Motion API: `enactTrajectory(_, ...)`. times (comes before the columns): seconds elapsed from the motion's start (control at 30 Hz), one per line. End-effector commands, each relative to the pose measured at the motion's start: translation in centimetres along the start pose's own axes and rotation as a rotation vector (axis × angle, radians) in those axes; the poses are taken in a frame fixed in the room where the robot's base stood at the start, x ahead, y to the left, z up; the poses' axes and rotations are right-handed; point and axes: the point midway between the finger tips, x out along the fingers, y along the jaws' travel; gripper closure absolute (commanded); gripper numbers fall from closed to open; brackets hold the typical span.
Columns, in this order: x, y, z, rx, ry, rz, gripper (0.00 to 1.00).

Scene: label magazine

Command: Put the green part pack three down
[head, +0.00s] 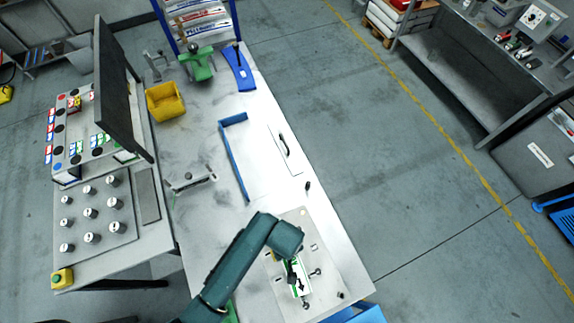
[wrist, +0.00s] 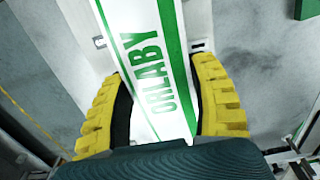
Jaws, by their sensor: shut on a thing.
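The green part pack is white with green stripes and the word ORLABY, and fills the middle of the wrist view (wrist: 150,70). In the head view it shows as a white and green piece (head: 297,284) under the end of my arm, over the light plate at the table's near end. My gripper (wrist: 158,88) has its yellow, ribbed fingers on both sides of the pack and is shut on it. In the head view my arm hides most of the gripper. I cannot tell whether the pack touches the plate.
The light plate (head: 335,268) carries several small posts. A blue angled rail (head: 237,162) lies mid-table, with a metal bracket (head: 190,181) left of it. A yellow bin (head: 165,102) and a green holder (head: 198,65) stand farther back. A dark upright panel (head: 117,88) rises at the left.

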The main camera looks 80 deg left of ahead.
Motion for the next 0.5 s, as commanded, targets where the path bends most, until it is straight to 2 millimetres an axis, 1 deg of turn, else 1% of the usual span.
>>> enactTrajectory(0.2,0.00,0.08,-0.03,0.001,0.001,0.002,0.79)
enactTrajectory(0.5,0.91,0.08,-0.03,0.001,0.001,0.002,0.79)
